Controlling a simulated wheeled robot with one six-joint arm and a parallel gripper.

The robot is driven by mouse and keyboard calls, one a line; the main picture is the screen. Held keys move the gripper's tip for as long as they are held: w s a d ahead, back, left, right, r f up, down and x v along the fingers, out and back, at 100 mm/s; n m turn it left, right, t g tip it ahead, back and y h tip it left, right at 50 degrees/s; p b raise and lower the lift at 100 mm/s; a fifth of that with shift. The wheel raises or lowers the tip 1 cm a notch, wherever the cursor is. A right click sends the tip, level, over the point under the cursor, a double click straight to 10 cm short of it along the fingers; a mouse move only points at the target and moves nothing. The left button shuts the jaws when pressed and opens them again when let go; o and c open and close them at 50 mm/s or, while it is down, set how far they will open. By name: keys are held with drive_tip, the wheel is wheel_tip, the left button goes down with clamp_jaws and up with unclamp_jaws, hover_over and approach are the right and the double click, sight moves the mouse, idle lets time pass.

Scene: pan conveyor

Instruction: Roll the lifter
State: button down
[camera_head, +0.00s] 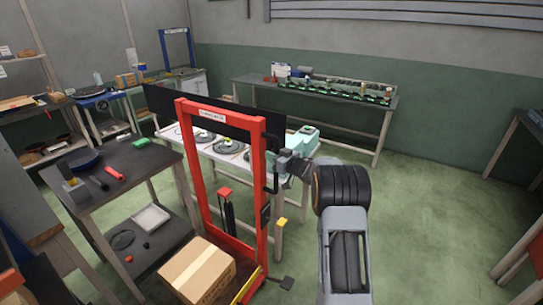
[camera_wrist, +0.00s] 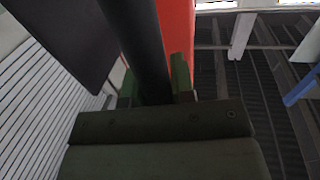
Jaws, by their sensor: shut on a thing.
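The lifter is a tall red upright frame (camera_head: 263,195) with a label on its top bar, standing in the middle of the head view. A cardboard box (camera_head: 200,272) sits low on its near side. My gripper (camera_head: 279,164) is at the right post of the frame, at a black handle (camera_head: 269,182). In the wrist view, my gripper (camera_wrist: 154,85) has its green fingers on either side of the dark handle bar (camera_wrist: 135,35), shut on it. The red post (camera_wrist: 177,28) shows just behind the bar. The lifter's wheels are not clearly seen.
A dark table (camera_head: 135,165) with a pan and tools stands left of the lifter. A white-topped conveyor table (camera_head: 228,158) with pans is behind it. A long bench (camera_head: 318,86) lines the back wall. Green floor (camera_head: 430,190) is open to the right.

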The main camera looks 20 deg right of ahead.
drive_tip(key=shift+d+r, duration=0.2)
drive_tip(key=c, duration=1)
unclamp_jaws()
drive_tip(key=shift+w+f, duration=0.15)
drive_tip(key=shift+w, duration=0.05)
drive_tip(key=shift+s, duration=0.1)
drive_tip(key=b+v, duration=0.1)
drive_tip(key=v, duration=1.2)
drive_tip(key=shift+s+d+b, duration=0.1)
drive_tip(key=shift+s+b, duration=0.15)
drive_tip(key=shift+b, duration=0.15)
